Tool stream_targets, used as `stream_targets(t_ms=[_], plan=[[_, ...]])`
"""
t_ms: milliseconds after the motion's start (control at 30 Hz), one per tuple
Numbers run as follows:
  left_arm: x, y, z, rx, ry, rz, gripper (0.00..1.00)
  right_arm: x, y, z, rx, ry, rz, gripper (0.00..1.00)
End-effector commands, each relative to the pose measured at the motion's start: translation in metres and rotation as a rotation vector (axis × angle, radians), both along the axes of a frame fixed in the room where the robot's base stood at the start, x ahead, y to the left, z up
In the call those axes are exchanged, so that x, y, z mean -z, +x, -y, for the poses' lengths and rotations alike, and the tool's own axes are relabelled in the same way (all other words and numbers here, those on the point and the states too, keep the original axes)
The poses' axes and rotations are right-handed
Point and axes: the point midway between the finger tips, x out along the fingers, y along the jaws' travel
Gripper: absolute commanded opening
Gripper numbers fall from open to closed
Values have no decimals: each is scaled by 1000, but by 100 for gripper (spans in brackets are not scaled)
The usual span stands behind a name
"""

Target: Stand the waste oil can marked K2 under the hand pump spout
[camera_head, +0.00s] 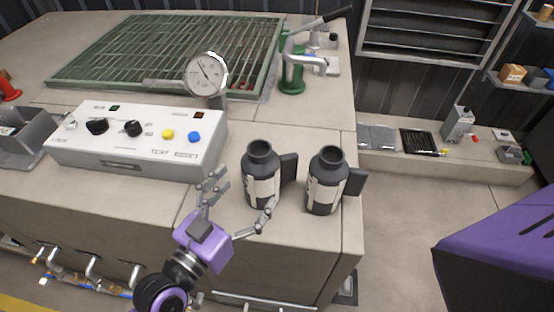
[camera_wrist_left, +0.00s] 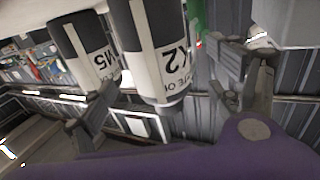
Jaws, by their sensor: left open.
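The waste oil can marked K2 (camera_head: 262,178) is dark grey with a pale label and stands upright on the bench. In the left wrist view the K2 can (camera_wrist_left: 160,50) shows its label upside down. A similar can marked M5 (camera_head: 325,182) stands to its right, and the M5 can (camera_wrist_left: 85,50) also shows in the left wrist view. The green hand pump (camera_head: 292,75) with a black lever stands at the back right of the bench. My left gripper (camera_head: 240,190) is open, its fingers either side of K2's front, not closed on it. My right gripper is out of view.
A white control box (camera_head: 140,140) with knobs and a gauge (camera_head: 206,73) stand left of the cans. A green grating (camera_head: 175,50) lies behind. The bench between the cans and pump is clear. A side bench (camera_head: 480,160) is at right.

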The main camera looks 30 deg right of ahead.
Motion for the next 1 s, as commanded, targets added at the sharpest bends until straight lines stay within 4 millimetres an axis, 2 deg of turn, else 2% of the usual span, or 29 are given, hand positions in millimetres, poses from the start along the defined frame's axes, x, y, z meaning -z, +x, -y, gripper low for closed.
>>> stream_targets(t_ms=[400,700,1000], plan=[[-4,30,47,-1,-1,0,84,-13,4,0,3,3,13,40],[-2,32,50,-1,1,-2,82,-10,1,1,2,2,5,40],[-2,32,50,-1,1,-2,43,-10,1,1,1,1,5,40]])
